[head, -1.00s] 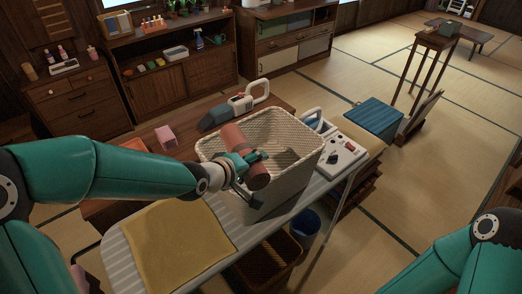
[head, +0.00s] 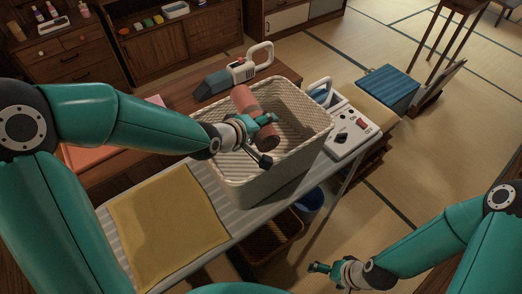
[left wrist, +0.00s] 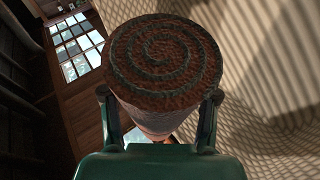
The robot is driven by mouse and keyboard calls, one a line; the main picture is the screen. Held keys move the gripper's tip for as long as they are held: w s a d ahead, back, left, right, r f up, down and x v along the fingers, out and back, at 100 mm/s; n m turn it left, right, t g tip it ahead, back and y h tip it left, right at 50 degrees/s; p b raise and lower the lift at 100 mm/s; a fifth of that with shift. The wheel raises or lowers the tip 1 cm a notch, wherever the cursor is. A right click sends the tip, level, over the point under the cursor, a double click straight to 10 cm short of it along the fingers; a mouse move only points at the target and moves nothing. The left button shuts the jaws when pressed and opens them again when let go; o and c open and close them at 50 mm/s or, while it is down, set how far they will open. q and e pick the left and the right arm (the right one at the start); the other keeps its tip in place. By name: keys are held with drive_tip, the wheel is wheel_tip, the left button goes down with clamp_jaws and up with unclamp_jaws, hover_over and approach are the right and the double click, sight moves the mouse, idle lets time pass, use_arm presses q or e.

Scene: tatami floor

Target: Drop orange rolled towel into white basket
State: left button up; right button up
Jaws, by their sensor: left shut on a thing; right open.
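The orange rolled towel (head: 246,101) is held by my left gripper (head: 262,121), which is shut on it. The towel is tilted over the opening of the white basket (head: 262,184), near its left side. The basket is woven and stands on the ironing board. In the left wrist view the towel's spiral end (left wrist: 163,58) fills the middle between the two fingers, with the basket's woven wall (left wrist: 275,100) at the right. The part of the basket's inside that shows is empty. My right gripper (head: 315,268) is open and empty, low at the front, away from the basket.
A yellow cloth (head: 168,225) lies on the ironing board (head: 205,180) left of the basket. An iron (head: 322,92) and a white control unit (head: 350,130) stand right of it. A handheld vacuum (head: 235,74) lies behind. A blue bin (head: 311,201) is below the board.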

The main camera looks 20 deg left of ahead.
use_arm(q)
drive_tip(key=shift+f, duration=0.65)
drive_tip(key=o, duration=1.3)
drive_tip(key=shift+s, duration=0.1)
drive_tip(key=v, duration=1.2)
